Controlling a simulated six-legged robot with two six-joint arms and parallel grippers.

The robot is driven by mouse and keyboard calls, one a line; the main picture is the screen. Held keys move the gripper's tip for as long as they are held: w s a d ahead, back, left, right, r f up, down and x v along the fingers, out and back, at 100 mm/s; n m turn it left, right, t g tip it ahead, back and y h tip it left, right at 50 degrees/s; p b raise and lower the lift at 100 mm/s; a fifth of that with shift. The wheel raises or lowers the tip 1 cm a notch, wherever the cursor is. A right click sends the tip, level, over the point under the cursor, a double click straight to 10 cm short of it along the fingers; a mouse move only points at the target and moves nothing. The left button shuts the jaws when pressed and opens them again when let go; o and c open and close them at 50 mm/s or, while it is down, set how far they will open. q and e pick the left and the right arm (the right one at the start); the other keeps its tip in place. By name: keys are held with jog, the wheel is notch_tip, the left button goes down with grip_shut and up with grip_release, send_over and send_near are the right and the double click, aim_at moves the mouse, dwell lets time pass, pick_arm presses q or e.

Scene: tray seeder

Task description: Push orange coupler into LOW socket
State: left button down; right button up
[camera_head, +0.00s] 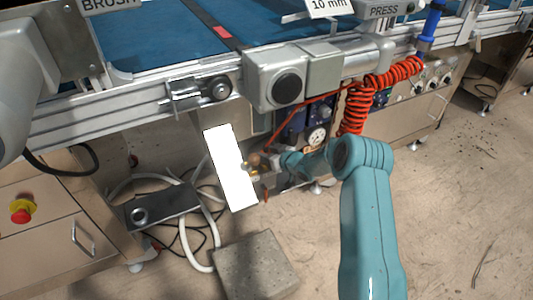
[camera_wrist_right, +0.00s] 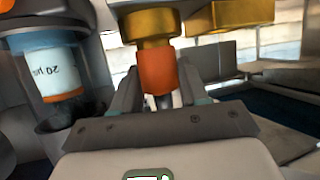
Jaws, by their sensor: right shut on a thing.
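My right gripper (camera_wrist_right: 158,88) is shut on the orange coupler (camera_wrist_right: 157,70) in the right wrist view. The coupler stands upright between the fingers, its upper end at the underside of a brass socket (camera_wrist_right: 150,26). I cannot tell if it is fully seated. A second brass fitting (camera_wrist_right: 232,14) is to the right. No LOW label is readable. In the head view my right gripper (camera_head: 272,172) is small, below the conveyor and beside a white panel (camera_head: 231,168). The coupler is hard to make out there. My left gripper is out of view.
A filter bowl marked 20 µm (camera_wrist_right: 62,75) stands close left of the gripper. A red coiled hose (camera_head: 352,108) and a round gauge (camera_head: 316,137) are near the arm. A concrete block (camera_head: 255,268) and a black pedal box (camera_head: 170,207) are on the floor.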

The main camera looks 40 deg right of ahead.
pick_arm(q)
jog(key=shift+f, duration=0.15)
pick_arm(e)
jog(key=shift+f, duration=0.15)
jog(key=o, duration=1.2)
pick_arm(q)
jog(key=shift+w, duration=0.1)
pick_arm(e)
jog(key=shift+o, duration=0.2)
jog(key=shift+s+d+r+p, duration=0.1)
jog(key=shift+s+r+p, duration=0.3)
jog(key=shift+s, duration=0.05)
pick_arm(q)
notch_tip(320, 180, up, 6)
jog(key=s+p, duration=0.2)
jog(key=p, duration=0.3)
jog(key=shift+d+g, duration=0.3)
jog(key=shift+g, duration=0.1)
pick_arm(e)
jog(key=v, duration=1.5)
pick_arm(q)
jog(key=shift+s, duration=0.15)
pick_arm(e)
jog(key=shift+s, duration=0.2)
